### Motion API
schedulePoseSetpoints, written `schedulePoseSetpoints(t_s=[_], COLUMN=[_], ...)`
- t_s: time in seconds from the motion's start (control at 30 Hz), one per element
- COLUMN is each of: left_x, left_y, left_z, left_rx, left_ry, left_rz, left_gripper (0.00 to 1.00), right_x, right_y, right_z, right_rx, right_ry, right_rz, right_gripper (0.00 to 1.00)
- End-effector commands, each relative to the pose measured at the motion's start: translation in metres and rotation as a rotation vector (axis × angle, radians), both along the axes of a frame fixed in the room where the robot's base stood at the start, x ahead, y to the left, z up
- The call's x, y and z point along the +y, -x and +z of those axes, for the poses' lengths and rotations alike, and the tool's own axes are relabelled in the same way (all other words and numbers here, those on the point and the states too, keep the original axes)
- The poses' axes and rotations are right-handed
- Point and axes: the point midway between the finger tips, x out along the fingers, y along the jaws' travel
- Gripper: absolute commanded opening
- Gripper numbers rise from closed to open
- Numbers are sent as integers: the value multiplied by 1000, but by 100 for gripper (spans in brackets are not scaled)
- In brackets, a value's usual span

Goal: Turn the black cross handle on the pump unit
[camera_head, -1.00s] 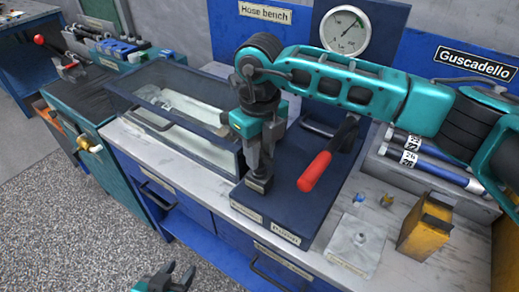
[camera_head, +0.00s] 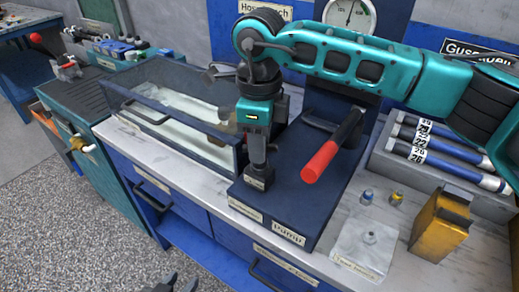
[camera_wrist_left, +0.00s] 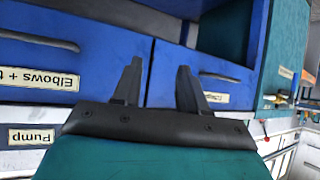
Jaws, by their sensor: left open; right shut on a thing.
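The pump unit (camera_head: 290,205) is a dark blue block with a "Pump" label on its front, standing on the bench. A lever with a red grip (camera_head: 320,163) rises from it. My right gripper (camera_head: 258,176) points straight down at the left front of the unit and is shut. The black cross handle lies at its fingertips and is mostly hidden by them. My left gripper (camera_head: 175,284) shows at the bottom edge, far from the pump. In the left wrist view its two fingers (camera_wrist_left: 157,68) are apart with nothing between them, facing the blue drawers.
A glass-sided tank (camera_head: 180,110) stands left of the pump. A pressure gauge (camera_head: 349,14) is behind. To the right are a tray of blue tubes (camera_head: 440,150), a yellow block (camera_head: 440,225) and a pale plate (camera_head: 362,250). The floor in front is free.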

Motion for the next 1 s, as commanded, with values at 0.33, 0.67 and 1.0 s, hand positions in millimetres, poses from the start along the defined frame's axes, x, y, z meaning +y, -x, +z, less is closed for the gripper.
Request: schedulePoseSetpoints(t_s=[0.33,0.67,1.0], left_x=[-8,-15,-17], left_y=[-8,-9,-13], left_z=[-5,-8,-8], left_rx=[-11,-11,-17], left_ry=[17,28,32], left_rz=[-12,-25,-29], left_gripper=[43,43,43], right_x=[0,0,0], right_y=[0,0,0], right_z=[-2,-1,0], right_rx=[-2,-2,-1], right_ry=[-1,0,-1], right_rz=[330,629,844], right_gripper=[0,0,0])
